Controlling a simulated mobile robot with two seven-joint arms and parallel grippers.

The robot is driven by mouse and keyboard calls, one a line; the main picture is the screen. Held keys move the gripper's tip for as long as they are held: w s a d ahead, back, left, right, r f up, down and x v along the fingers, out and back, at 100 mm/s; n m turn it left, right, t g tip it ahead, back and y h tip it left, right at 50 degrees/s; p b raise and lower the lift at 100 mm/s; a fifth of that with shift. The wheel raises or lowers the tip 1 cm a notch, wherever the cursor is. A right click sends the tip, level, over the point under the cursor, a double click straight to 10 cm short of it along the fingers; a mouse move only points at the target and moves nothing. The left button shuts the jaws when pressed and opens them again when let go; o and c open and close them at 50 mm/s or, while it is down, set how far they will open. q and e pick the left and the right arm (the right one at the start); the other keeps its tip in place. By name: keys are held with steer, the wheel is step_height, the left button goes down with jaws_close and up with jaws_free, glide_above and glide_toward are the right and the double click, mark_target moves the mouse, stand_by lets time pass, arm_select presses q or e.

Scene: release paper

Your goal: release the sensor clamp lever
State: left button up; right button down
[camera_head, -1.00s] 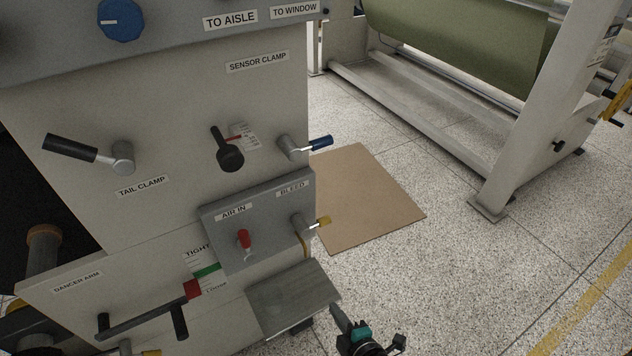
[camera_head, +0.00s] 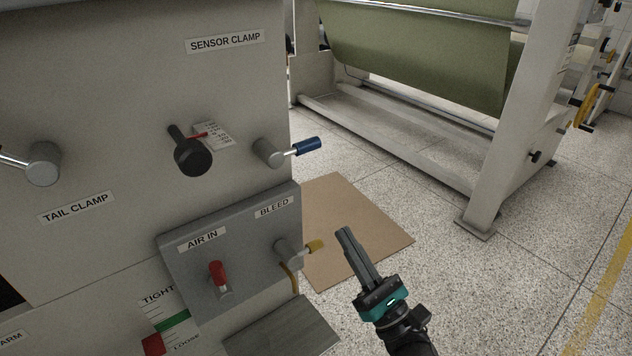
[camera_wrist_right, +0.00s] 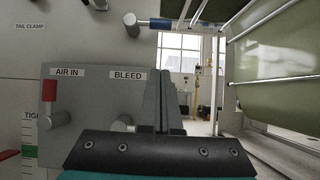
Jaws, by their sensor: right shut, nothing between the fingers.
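The SENSOR CLAMP label (camera_head: 224,41) is on the pale machine panel. Below it are a black pointer knob (camera_head: 192,157) with a small scale, and a blue-tipped lever (camera_head: 307,146) on a grey hub at the panel's right edge. The lever sticks out to the right. It also shows at the top of the right wrist view (camera_wrist_right: 162,24). My right gripper (camera_head: 343,233) is shut and empty, pointing up, below and right of the blue-tipped lever and apart from it. My left gripper is not in view.
The grey AIR IN and BLEED box (camera_head: 237,250) juts out below, with a red lever (camera_head: 218,275) and a yellow-tipped lever (camera_head: 314,246) near my right gripper. A grey ledge (camera_head: 283,330) is under it. Open floor (camera_head: 480,290) lies to the right.

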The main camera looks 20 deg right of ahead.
steer(key=shift+r, duration=0.15)
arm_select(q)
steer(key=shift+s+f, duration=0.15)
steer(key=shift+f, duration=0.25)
arm_select(e)
steer(key=s+r+x, duration=0.1)
steer(key=r+x, duration=0.1)
steer(key=x, duration=1)
steer(key=shift+d+r, duration=0.15)
steer(key=shift+r, duration=0.25)
steer(key=shift+n, duration=0.5)
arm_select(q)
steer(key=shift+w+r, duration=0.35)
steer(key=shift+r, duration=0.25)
arm_select(e)
steer(key=shift+w+d+r+n+y, duration=0.15)
steer(key=shift+r+n+y, duration=0.1)
steer(key=shift+n+y, duration=0.35)
